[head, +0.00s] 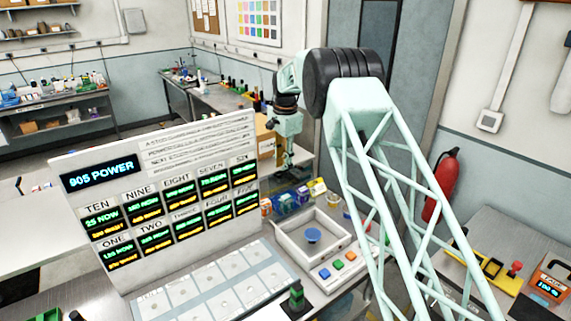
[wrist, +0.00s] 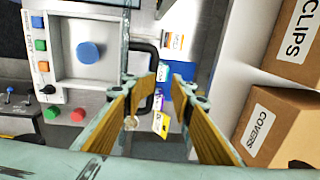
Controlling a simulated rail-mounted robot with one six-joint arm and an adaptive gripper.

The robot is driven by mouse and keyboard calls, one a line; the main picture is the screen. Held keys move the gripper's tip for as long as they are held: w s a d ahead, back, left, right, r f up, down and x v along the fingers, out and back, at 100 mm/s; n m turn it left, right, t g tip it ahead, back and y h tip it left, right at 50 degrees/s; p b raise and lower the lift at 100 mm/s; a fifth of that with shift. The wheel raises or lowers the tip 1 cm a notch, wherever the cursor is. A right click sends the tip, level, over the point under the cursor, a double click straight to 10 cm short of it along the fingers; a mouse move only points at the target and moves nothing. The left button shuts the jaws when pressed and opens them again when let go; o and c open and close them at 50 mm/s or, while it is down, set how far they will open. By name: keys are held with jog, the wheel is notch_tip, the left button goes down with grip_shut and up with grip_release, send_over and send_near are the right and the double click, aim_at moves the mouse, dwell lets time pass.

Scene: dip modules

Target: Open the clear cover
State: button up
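A white square tray-like housing with a blue round button (head: 313,235) inside stands on the bench in the head view. The blue button (wrist: 88,52) also shows at the upper left in the wrist view. I cannot clearly make out the clear cover; a faint see-through edge runs beside the housing in the wrist view. A dark curved bar (wrist: 152,58), perhaps its handle, shows beyond and between my fingertips. My gripper (wrist: 160,84) is open, with nothing visibly held. In the head view my gripper (head: 289,155) hangs above and behind the housing.
Colored buttons (head: 338,264) sit in front of the housing. A display panel (head: 160,190) stands to the left. Small containers (head: 290,201) crowd behind the housing. In the wrist view, cardboard boxes marked CLIPS (wrist: 292,45) and COVERS (wrist: 275,127) stand on the right.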

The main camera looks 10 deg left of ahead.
jog(key=shift+f, duration=0.6)
jog(key=shift+a+r, duration=0.1)
jog(key=shift+r, duration=0.1)
notch_tip(320, 180, up, 13)
jog(key=shift+s+d+p, duration=0.3)
jog(key=shift+d, duration=0.05)
dwell(0.4)
dwell(0.4)
